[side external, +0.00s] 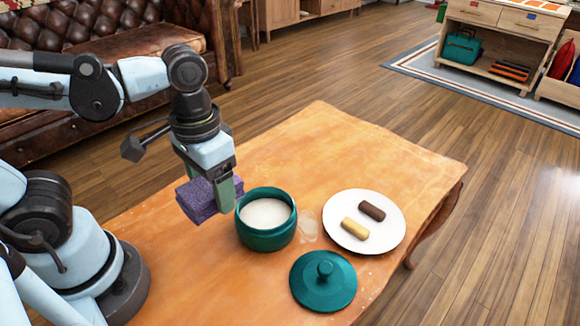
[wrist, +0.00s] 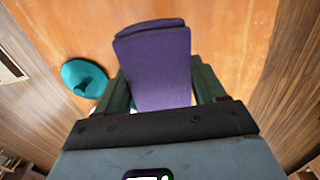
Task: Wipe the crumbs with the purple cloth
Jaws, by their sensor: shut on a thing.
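The purple cloth (side external: 197,201) is a thick folded block, held at the left of the teal jar in the side view. It also fills the middle of the wrist view (wrist: 158,65), between the two green fingers. My gripper (side external: 226,192) is shut on the cloth, pointing down. I cannot tell whether the cloth touches the table. A pale, whitish patch (side external: 308,226) lies on the orange table (side external: 300,150) between the jar and the plate. Small pale specks show near the table's edges; I cannot tell whether they are crumbs or worn paint.
The open teal jar (side external: 250,236) with white contents stands close to my gripper's right. Its teal lid (side external: 322,284) lies in front and shows in the wrist view (wrist: 84,78). A white plate (side external: 377,239) holds a dark and a yellow bar. The table's back is clear.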

